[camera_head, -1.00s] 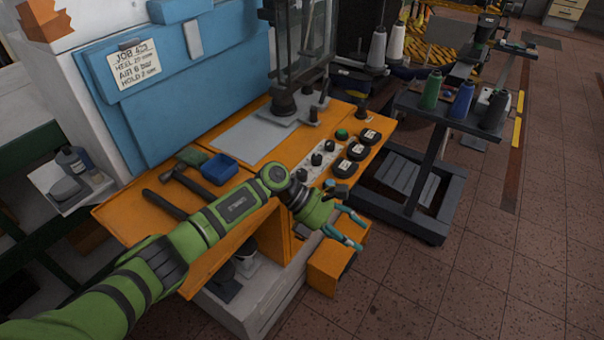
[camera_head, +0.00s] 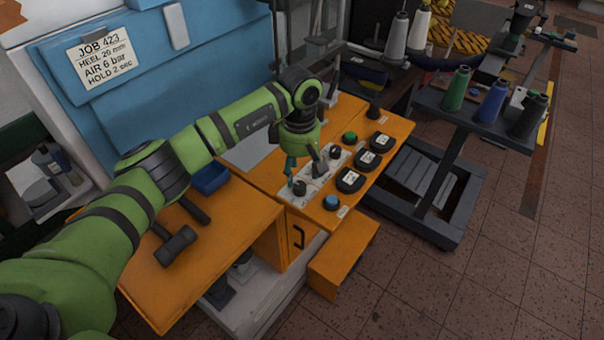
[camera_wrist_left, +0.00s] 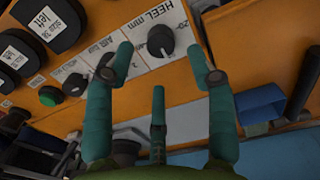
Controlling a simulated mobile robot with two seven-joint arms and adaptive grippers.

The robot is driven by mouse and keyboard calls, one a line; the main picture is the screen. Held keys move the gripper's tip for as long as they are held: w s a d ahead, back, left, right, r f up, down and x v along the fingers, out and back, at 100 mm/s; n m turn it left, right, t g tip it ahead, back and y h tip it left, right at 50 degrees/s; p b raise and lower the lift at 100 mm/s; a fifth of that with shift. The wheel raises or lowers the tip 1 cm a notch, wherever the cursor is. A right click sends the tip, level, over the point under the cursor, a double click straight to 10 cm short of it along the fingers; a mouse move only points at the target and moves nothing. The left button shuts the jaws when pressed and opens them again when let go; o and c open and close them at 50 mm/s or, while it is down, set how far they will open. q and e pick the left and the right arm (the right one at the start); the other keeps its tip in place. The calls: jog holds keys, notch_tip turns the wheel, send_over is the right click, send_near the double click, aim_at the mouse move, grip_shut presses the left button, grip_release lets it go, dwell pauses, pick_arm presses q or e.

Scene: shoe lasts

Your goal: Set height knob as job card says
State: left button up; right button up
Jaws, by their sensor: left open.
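The job card (camera_head: 100,62) on the blue panel reads JOB 423, a HEEL figure in mm whose second digit is unclear, AIR 6 bar, HOLD 2 sec. The black height knob (camera_wrist_left: 160,41) sits on a white strip marked HEEL mm in the left wrist view; it is the front knob (camera_head: 300,187) in the head view. Its exact setting is too small to read. My left gripper (camera_head: 304,172) is open, pointing down over the knob strip. In the wrist view its teal fingers (camera_wrist_left: 160,58) stand either side of the heel knob, with no clear contact.
A second knob (camera_wrist_left: 107,67) lies close beside the left finger. A blue tray (camera_head: 210,178) and a hammer (camera_head: 177,245) lie left. A thread-cone trolley (camera_head: 480,125) stands right.

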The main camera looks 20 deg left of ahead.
aim_at(300, 185)
pick_arm(q)
jog(key=f, duration=0.2)
jog(key=f+p, duration=0.1)
jog(key=shift+s+f, duration=0.2)
jog(key=shift+s, duration=0.05)
jog(key=shift+w+f, duration=0.1)
jog(key=shift+f, duration=0.45)
grip_shut()
pick_arm(e)
jog(key=shift+s+r, duration=0.45)
jog(key=shift+r, duration=0.1)
